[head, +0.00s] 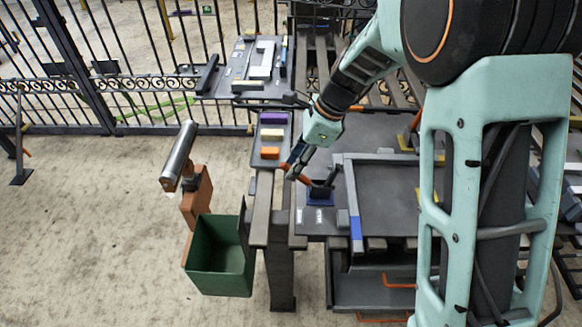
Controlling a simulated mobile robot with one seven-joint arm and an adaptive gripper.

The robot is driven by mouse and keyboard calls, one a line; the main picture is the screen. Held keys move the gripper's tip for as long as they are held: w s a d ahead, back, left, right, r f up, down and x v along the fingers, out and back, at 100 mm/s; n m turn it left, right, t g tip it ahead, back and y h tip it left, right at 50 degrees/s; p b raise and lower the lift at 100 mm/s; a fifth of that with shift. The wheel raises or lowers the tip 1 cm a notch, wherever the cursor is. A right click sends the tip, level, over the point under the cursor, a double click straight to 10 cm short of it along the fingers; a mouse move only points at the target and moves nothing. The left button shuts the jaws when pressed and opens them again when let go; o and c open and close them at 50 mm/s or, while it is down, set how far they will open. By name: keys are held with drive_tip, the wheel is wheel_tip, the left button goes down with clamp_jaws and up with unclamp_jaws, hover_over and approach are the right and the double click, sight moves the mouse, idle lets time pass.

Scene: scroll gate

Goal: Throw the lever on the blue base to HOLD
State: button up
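The blue base (319,200) sits on the grey bench top, near its front left. A dark lever part (331,177) rises from it and leans up to the right in the picture. Two white labels lie in front of the base; their words are too small to read. My gripper (293,168) reaches down just left of the lever, over the bench's left side. An orange bar slants between the fingertips and the base. I cannot tell whether it belongs to the lever or whether my fingers touch it. The finger gap is too small to read.
Purple, cream and orange blocks (270,153) lie on a strip behind my gripper. A green bin (218,258) hangs at the bench's left. A yellow-based lever (405,142) stands farther right. A raised grey frame with a blue end (356,232) borders the base's right side.

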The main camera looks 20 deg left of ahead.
drive_tip(key=shift+x, duration=1.05)
clamp_jaws()
